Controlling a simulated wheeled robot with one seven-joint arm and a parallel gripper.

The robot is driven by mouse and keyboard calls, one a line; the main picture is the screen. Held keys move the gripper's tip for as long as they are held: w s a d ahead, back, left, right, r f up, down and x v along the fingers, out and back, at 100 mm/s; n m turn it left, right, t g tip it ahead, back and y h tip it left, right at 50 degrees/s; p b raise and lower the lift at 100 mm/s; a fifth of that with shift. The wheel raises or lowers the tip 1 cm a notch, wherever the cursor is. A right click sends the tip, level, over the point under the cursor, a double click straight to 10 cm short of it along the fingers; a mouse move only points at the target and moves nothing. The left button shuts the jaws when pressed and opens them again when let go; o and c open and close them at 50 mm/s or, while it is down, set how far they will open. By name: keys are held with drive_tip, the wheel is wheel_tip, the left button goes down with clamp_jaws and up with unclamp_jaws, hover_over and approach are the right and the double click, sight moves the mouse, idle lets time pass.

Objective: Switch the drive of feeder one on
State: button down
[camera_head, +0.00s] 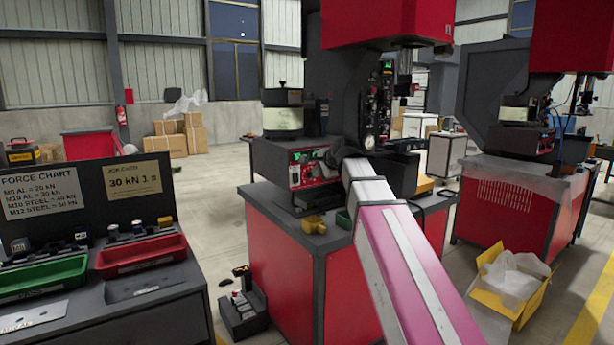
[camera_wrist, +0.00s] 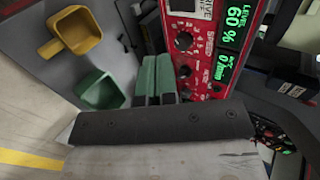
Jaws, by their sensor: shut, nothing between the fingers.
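The red control panel of a bowl feeder (camera_wrist: 200,60) fills the upper right of the wrist view. It has a DRIVE label (camera_wrist: 206,9) at the top edge, with a dark switch-like part (camera_wrist: 182,5) beside it, cut off by the frame. Black knobs (camera_wrist: 184,41) and a green display (camera_wrist: 236,22) reading LEVEL 60 % and 0 /min sit below. My gripper (camera_wrist: 157,60) is shut and empty, its greenish fingers just left of the panel. Contact with the panel cannot be told. In the head view the panel (camera_head: 308,172) is partly hidden by my gripper (camera_head: 337,158).
A yellow scoop-like cup (camera_wrist: 72,34) and a green one (camera_wrist: 99,90) lie left of my fingers. The feeder bowl (camera_head: 283,122) stands above the panel. A red press (camera_head: 385,22) rises behind my arm. A bench with trays (camera_head: 142,256) is at left.

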approach(296, 178)
drive_tip(key=shift+s+d+f+x, duration=0.1)
drive_tip(key=shift+f+x, duration=0.15)
drive_tip(key=shift+x, duration=1.1)
drive_tip(key=shift+s+d+f+x, duration=0.15)
drive_tip(key=shift+f+x, duration=0.1)
drive_tip(key=shift+x, duration=1.05)
drive_tip(key=shift+s+d+f+x, duration=0.1)
drive_tip(key=shift+f+x, duration=0.1)
drive_tip(key=shift+x, duration=1.15)
drive_tip(key=shift+w+a, duration=0.1)
drive_tip(key=shift+w, duration=0.1)
drive_tip(key=shift+r, duration=0.1)
drive_tip(key=shift+r, duration=0.75)
